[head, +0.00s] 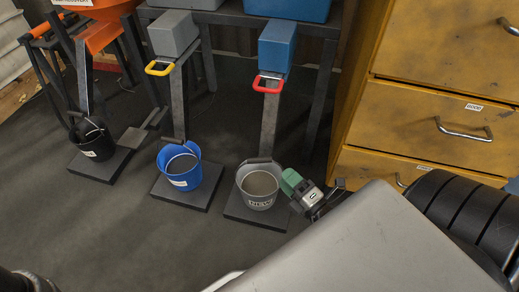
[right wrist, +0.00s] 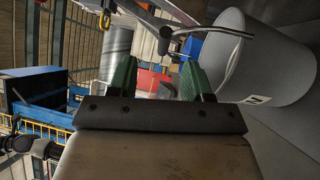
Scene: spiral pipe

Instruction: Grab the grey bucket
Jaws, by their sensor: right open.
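The grey bucket (head: 259,203), labelled "NEW", stands upright on a dark base plate below the red-handled stand. My right gripper (head: 294,183), with green fingers, is just to the right of the bucket, close to its rim. In the right wrist view the green fingers (right wrist: 157,78) are apart with nothing held between them. There the bucket (right wrist: 275,65) fills the upper right, outside the fingers, and its curved handle (right wrist: 215,31) reaches left above them. I cannot tell whether a finger touches the bucket. My left gripper is not in view.
A blue bucket (head: 184,173) and a black bucket (head: 94,141) stand on plates to the left. A yellow drawer cabinet (head: 400,125) stands close on the right. A post (head: 270,125) rises behind the grey bucket. Open floor (head: 130,235) lies at the front left.

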